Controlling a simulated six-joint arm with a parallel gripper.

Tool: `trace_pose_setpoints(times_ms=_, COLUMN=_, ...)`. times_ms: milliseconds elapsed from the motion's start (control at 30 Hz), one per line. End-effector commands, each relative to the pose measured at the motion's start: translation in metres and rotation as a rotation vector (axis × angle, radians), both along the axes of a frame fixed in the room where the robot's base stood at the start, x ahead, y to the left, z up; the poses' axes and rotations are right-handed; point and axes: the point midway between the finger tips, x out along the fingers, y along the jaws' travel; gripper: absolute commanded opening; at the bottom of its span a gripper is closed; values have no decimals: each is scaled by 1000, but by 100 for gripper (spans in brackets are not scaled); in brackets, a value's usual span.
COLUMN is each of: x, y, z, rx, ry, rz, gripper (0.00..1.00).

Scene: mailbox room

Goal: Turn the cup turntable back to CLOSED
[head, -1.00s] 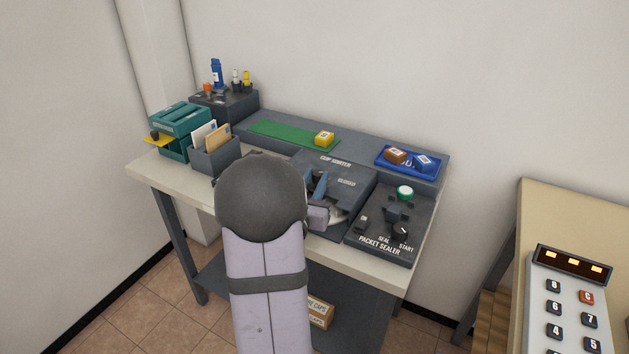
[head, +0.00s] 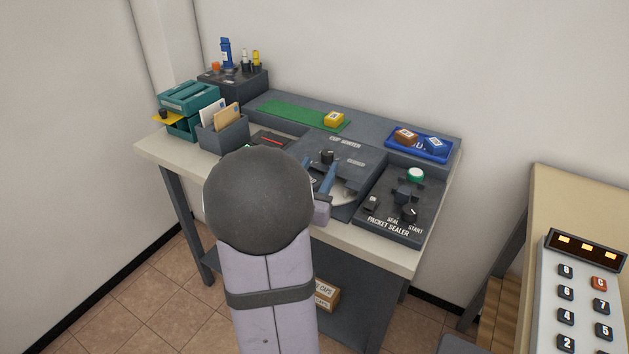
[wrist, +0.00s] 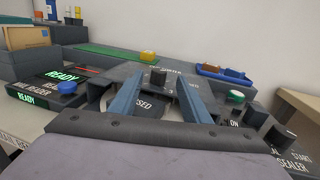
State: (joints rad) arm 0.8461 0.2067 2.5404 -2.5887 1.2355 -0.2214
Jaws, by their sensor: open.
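The cup turntable shows as a pale disc (head: 343,195) set in the dark cup unit (head: 352,163), partly hidden by my arm and fingers. A black knob (head: 327,156) stands upright on this unit and also shows in the wrist view (wrist: 158,77). My gripper (wrist: 157,88) is open, with its blue fingers apart. In the wrist view the knob appears between and beyond the fingertips, with no visible contact. White lettering ending in "OSED" (wrist: 143,105) shows between the fingers. The rest of that word is hidden.
The packet sealer (head: 395,215) with knobs and a green button stands to the right. A yellow block (head: 334,119) sits on the green strip. A letter holder (head: 222,137) stands at left, and a reader with "READY" (wrist: 62,75) beside the unit.

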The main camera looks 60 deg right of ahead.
Motion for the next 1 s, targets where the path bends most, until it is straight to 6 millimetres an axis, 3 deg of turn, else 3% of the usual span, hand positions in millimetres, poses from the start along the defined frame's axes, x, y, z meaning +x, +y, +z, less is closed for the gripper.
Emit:
trace_pose_setpoints(times_ms=33, x=0, y=1, z=-7, rx=-4, ry=-2, rz=-2, gripper=43)
trace_pose_setpoints(times_ms=1000, x=-4, y=22, z=-2, rx=4, ry=-3, rz=7, gripper=43)
